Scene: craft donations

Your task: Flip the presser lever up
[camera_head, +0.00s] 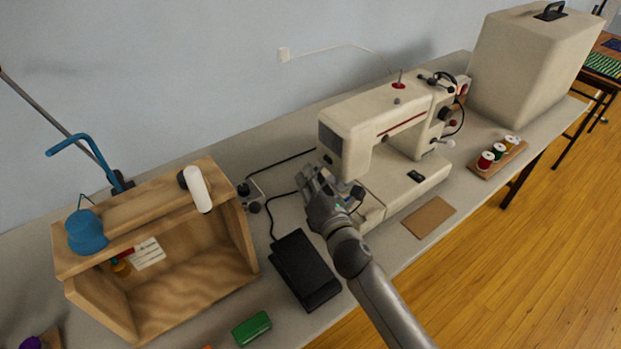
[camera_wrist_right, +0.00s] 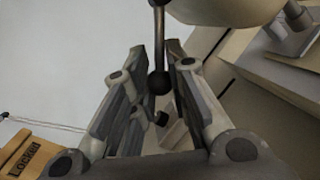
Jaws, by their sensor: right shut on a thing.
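The cream sewing machine (camera_head: 350,130) stands on the table. My right gripper (camera_head: 318,178) is at the left end of the machine, by its needle head; the lever is hidden there in the head view. In the right wrist view, the presser lever (camera_wrist_right: 159,80) is a thin metal rod with a black ball knob, hanging down between the fingers. My right gripper (camera_wrist_right: 155,72) is shut on it near the knob. My left gripper is not in view.
A black foot pedal (camera_head: 304,270) lies below the right wrist. An open wooden box (camera_head: 205,275) stands at the left. A brown card (camera_head: 429,216), a tray of thread spools (camera_head: 498,158) and a large cream case (camera_head: 530,65) are on the right.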

